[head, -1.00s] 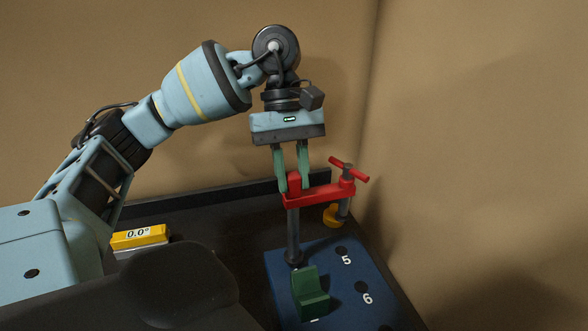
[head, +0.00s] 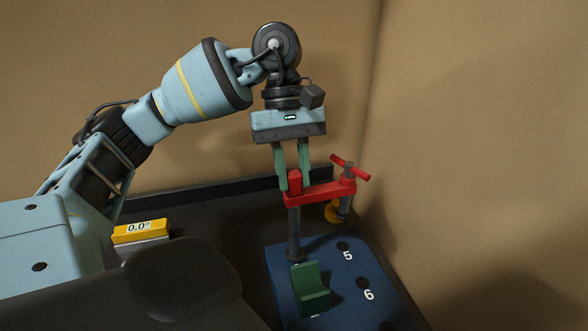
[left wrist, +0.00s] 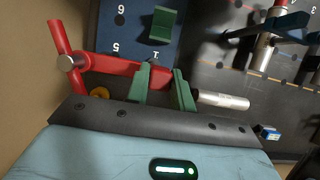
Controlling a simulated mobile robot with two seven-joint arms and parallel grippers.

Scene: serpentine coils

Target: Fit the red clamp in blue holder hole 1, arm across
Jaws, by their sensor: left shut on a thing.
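The red clamp (head: 322,192) has a dark upright post (head: 294,230), a red arm, a red T-handle and a yellow pad. My left gripper (head: 293,186) is shut on its post end, and its green fingers also show in the left wrist view (left wrist: 163,90). The post is upright, with its foot at the far left part of the blue holder (head: 328,268). I cannot tell whether the foot is in a hole. The arm points right, with the pad past the holder's far edge. In the left wrist view a mark like "1" shows beside the fingers. My right gripper is out of view.
A green block (head: 310,291) stands on the holder close in front of the post. Holes 5 (head: 343,246) and 6 (head: 362,283) are bare. A yellow 0.0° display (head: 140,232) sits at left. A blue-handled clamp (left wrist: 272,27) shows in the left wrist view. A wall rises at right.

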